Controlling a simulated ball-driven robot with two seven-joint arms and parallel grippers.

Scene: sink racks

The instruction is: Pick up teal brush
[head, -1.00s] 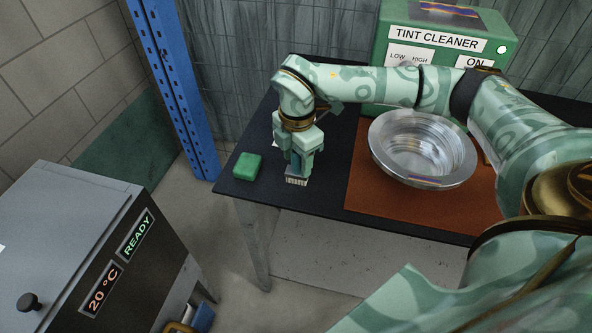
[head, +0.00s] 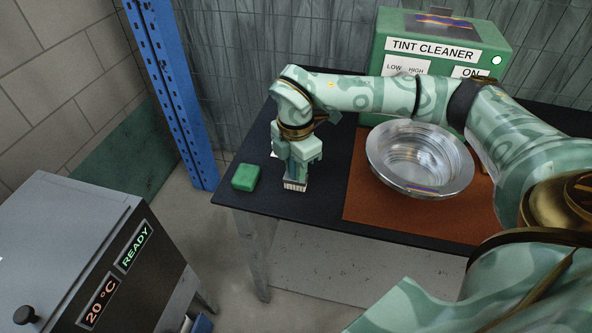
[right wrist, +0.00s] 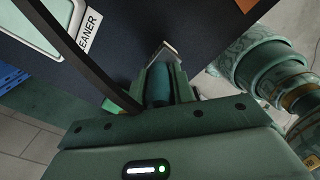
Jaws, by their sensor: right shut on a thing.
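The teal brush shows its pale bristle end (head: 295,185) just below my right gripper (head: 297,172) in the head view, over the front left part of the dark tabletop. The fingers hide most of the handle there. In the right wrist view the teal brush handle (right wrist: 158,86) lies between the fingers of my right gripper (right wrist: 160,85), with its pale end beyond them. My right gripper is shut on the brush and points down. Whether the bristles touch the tabletop I cannot tell. My left gripper is not in view.
A green block (head: 246,177) sits just left of the gripper, near the dark table's (head: 330,190) left edge. A metal bowl (head: 420,185) stands on a brown mat (head: 375,213) to the right. A green tint cleaner box (head: 392,28) stands behind. A blue post (head: 170,95) rises at the left.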

